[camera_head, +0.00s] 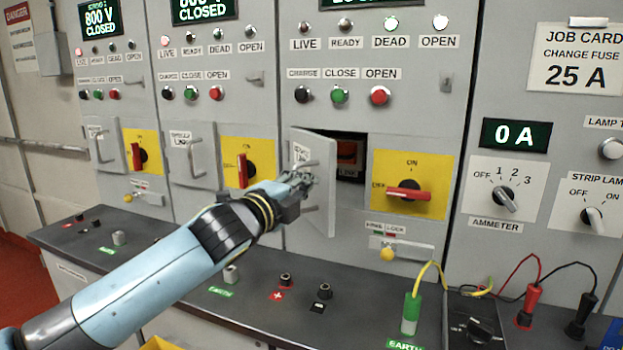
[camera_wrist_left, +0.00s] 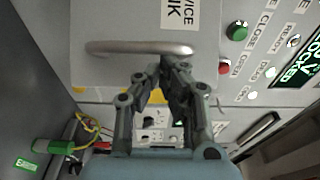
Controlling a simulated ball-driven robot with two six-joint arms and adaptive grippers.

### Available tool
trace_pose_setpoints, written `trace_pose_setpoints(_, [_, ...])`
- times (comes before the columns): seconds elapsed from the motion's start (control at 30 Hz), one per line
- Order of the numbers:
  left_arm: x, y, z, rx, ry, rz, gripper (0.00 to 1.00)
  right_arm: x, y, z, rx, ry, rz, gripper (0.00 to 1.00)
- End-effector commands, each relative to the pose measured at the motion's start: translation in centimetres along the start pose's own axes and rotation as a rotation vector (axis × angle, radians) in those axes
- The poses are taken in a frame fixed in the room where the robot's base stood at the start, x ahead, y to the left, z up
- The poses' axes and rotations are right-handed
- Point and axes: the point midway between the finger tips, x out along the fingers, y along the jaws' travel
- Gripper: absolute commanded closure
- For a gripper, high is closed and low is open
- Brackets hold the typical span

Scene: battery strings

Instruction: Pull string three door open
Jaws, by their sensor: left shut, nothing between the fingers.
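The string three door (camera_head: 318,212) is a grey panel standing partly open, its free right edge swung out from the cabinet. Behind it a dark recess (camera_head: 350,172) shows with a red and black part inside. My left gripper (camera_head: 300,180) is shut and empty in front of the door by its handle, hiding part of it. In the left wrist view the metal bar handle (camera_wrist_left: 125,47) crosses the door face (camera_wrist_left: 110,20), and my gripper's closed fingertips (camera_wrist_left: 172,65) are close to its right end. I cannot tell whether they touch it. My right gripper is not in view.
A yellow plate with a red rotary switch (camera_head: 409,194) is right of the opening. A green earth plug (camera_head: 411,313) with a yellow lead stands on the dark ledge (camera_head: 250,300). Two other strings' doors (camera_head: 190,155) on the left are closed.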

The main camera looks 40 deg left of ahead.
Motion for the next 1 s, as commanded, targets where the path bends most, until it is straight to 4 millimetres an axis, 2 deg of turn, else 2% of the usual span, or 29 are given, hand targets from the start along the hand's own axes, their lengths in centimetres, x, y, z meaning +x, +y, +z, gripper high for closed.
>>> trace_pose_setpoints(0.1, [-1.0,-0.2,1.4,0.011,0.078,0.006,1.0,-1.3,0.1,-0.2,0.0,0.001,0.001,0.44])
trace_pose_setpoints(0.23, [-2.1,-0.1,3.3,0.012,0.192,0.007,1.0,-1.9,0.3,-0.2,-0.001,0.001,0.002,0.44])
trace_pose_setpoints(0.5, [-3.7,0.3,7.2,0.008,0.42,0.006,1.0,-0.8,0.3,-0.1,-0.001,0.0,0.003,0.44])
trace_pose_setpoints(0.7, [-4.2,0.1,9.5,0.002,0.55,0.003,1.0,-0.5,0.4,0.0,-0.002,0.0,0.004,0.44])
trace_pose_setpoints(1.0, [-4.4,-0.1,11.4,-0.001,0.546,0.001,1.0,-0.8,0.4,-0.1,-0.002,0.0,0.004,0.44])
